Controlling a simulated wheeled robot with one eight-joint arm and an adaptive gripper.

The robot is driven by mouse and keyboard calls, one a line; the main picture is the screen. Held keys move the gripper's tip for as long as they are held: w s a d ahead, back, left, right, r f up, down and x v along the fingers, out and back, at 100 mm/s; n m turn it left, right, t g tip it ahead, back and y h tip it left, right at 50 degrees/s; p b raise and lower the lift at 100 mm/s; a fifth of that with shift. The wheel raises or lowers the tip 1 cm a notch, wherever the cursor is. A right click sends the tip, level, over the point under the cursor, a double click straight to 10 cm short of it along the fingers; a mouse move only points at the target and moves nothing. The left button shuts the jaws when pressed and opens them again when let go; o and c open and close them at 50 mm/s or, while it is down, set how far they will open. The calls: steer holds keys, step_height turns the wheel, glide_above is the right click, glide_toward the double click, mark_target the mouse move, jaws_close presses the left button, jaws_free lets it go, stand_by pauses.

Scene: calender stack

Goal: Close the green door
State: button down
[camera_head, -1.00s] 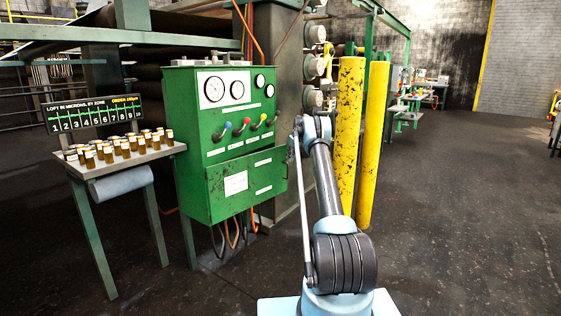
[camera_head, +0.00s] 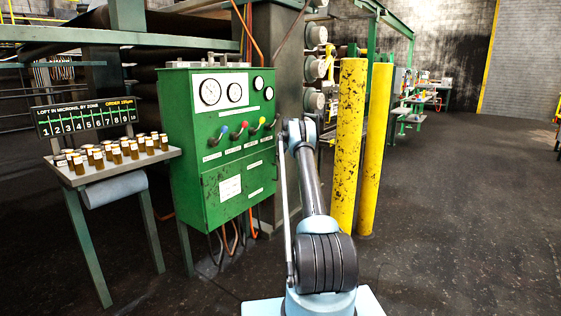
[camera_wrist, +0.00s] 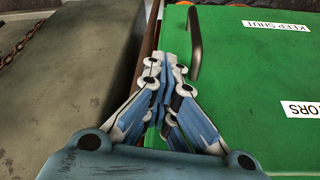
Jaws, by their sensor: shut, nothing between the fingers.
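The green door (camera_head: 240,185) is the lower front panel of a green control cabinet (camera_head: 185,95), with a white label on it. In the head view it sits about flush with the cabinet front; I cannot tell whether a small gap remains. The wrist view shows a green panel (camera_wrist: 245,75) with a dark curved handle (camera_wrist: 195,42) and a "KEEP SHUT" label. My gripper (camera_wrist: 172,62) is shut and empty, with its fingertips over the panel's left edge beside the handle. I cannot tell whether it touches. In the head view my arm hides the gripper.
Two yellow posts (camera_head: 347,145) stand close to the right of my arm. A side table (camera_head: 70,178) with several small brown jars (camera_head: 118,153) is left of the cabinet. Hoses hang under the cabinet. The floor (camera_head: 450,220) at right is open.

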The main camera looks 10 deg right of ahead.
steer(key=s+d+r, duration=0.3)
steer(key=s+r, duration=0.9)
steer(key=r, duration=0.5)
steer(key=s+a+r+m, duration=0.15)
steer(key=s+r, duration=0.25)
steer(key=s, duration=0.7)
steer(key=s+a+r+m+h, duration=0.1)
steer(key=s+a+r, duration=0.2)
steer(key=s, duration=0.9)
steer(key=s+a+r+m, duration=0.1)
steer(key=s+a+r, duration=0.25)
steer(key=s, duration=0.75)
steer(key=s+a+f+m+g, duration=0.1)
steer(key=s+f, duration=0.2)
steer(key=s, duration=0.9)
steer(key=s+f, duration=0.3)
steer(key=s, duration=0.9)
steer(key=s+f+m+h, duration=0.1)
steer(key=s+f, duration=1.6)
steer(key=s, duration=0.3)
steer(key=shift+a, duration=0.3)
